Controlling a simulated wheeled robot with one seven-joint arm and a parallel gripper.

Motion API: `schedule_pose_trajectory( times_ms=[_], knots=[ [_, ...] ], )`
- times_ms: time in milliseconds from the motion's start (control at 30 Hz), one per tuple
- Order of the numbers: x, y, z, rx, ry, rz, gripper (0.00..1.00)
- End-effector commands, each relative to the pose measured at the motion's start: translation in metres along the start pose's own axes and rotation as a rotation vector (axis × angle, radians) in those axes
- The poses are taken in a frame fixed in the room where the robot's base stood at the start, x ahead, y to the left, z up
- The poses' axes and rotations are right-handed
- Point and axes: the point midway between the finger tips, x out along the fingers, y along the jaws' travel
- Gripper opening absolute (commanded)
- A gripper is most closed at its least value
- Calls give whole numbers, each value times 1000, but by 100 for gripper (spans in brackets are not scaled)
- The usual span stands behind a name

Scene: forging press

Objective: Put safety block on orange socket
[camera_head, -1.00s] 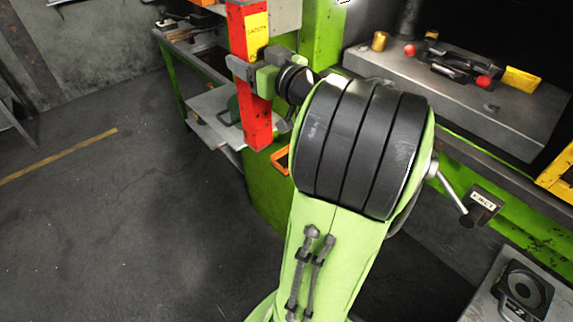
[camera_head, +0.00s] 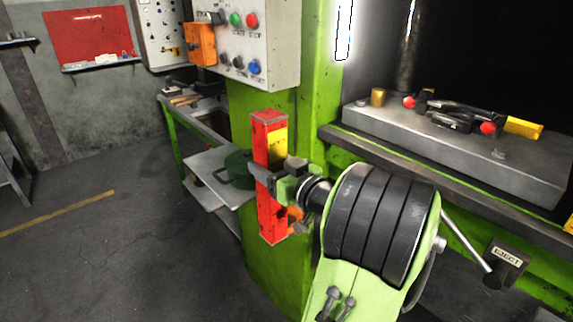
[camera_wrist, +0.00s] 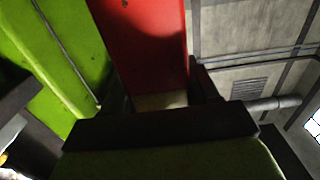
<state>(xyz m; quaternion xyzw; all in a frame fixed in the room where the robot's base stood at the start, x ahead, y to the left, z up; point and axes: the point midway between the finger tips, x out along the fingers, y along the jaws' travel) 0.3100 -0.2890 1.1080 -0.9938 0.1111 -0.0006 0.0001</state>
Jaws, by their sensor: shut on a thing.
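The safety block (camera_head: 270,221) is a long red square bar with a yellow label on one face, standing almost upright in the head view. My gripper (camera_head: 266,182) is shut on it around its middle, beside the green press column. In the wrist view the red block (camera_wrist: 145,40) runs up between the dark fingers, with a yellow patch low on it.
A control panel (camera_head: 250,30) with coloured buttons and an orange box (camera_head: 200,44) is above. The press bed (camera_head: 460,150) at right bears tools. An eject lever (camera_head: 468,240) is at lower right. A side shelf (camera_head: 205,170) holds a dark green pot. Floor at left is clear.

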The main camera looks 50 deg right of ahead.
Motion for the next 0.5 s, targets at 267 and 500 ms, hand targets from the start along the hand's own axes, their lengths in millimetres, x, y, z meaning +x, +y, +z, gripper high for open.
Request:
schedule_pose_trajectory(
  times_ms=[267, 500],
  knots=[
    [40, 58, -3, -3, 7, -3, 0],
    [60, 87, -3, -2, 8, -3, 0]
  ],
)
